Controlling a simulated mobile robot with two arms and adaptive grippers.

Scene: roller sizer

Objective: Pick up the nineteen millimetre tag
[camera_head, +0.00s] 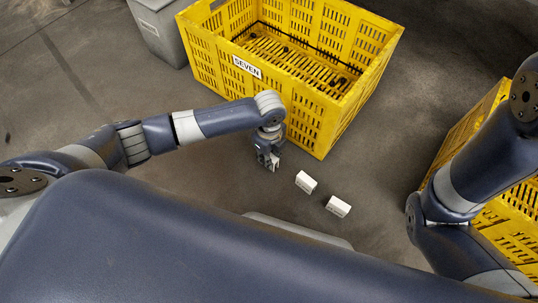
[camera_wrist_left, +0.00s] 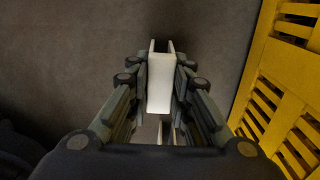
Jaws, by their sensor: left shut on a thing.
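My left gripper (camera_head: 268,162) hangs low in front of the yellow crate marked SEVEN. It is shut on a white tag (camera_wrist_left: 161,86), which shows as a pale block between the fingers in the left wrist view. No marking is readable on the held tag, so I cannot tell its size. Two more white tags lie on the floor to the right of the gripper, a nearer-left one (camera_head: 306,182) and one further right (camera_head: 338,206). Their markings are too small to read. My right arm comes in at the right, but its gripper is not in view.
The yellow crate (camera_head: 330,130) marked SEVEN stands just behind the left gripper; its slatted side also shows in the left wrist view (camera_wrist_left: 262,95). Another yellow crate (camera_head: 468,122) is partly hidden behind my right arm. A grey bin (camera_head: 152,30) stands at the back left.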

